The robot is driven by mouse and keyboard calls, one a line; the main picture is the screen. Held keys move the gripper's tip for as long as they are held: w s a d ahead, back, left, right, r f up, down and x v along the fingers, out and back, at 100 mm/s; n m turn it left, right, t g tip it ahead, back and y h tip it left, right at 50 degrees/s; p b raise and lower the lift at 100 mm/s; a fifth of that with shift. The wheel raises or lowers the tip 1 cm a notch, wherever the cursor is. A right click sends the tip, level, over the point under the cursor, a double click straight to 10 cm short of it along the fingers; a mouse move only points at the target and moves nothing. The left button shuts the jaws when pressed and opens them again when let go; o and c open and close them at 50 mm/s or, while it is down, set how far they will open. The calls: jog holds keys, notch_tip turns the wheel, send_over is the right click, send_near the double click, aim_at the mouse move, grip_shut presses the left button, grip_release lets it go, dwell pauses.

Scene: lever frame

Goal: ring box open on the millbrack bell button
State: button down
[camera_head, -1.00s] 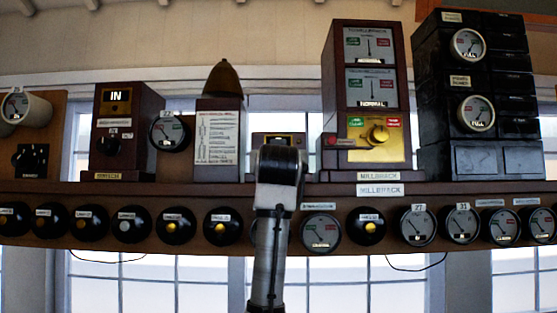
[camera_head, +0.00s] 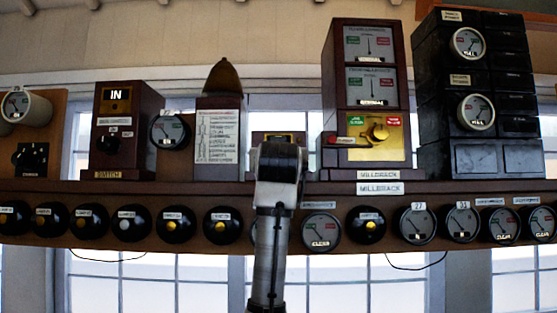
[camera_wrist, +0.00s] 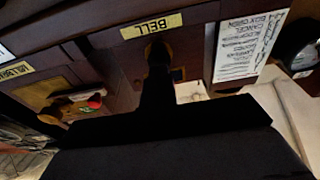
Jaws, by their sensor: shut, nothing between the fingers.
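The bell box (camera_head: 262,138) is a small wooden case on the shelf, mostly hidden behind my arm in the head view. In the wrist view, which is upside down, its yellow BELL plate (camera_wrist: 150,25) is readable. My gripper (camera_wrist: 157,52) shows there as a dark shape with its fingers shut and empty. Its tips overlap a round brownish knob just by the BELL plate. I cannot tell whether they touch it. The tall Millbrack instrument (camera_head: 345,95) stands to the right of the bell box, with two dials and a brass plate (camera_head: 360,154).
A wooden box with a white code card (camera_head: 217,137) stands left of the bell box; the card also shows in the wrist view (camera_wrist: 250,45). A red button (camera_head: 332,140) sits beside the brass plate. A row of round dials and plungers (camera_head: 223,224) fills the shelf front.

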jog(key=shift+w, duration=0.15)
dwell(0.9)
dwell(1.2)
jog(key=shift+s, duration=0.2)
jog(key=shift+s+b, duration=1.25)
jog(key=shift+s, duration=1.2)
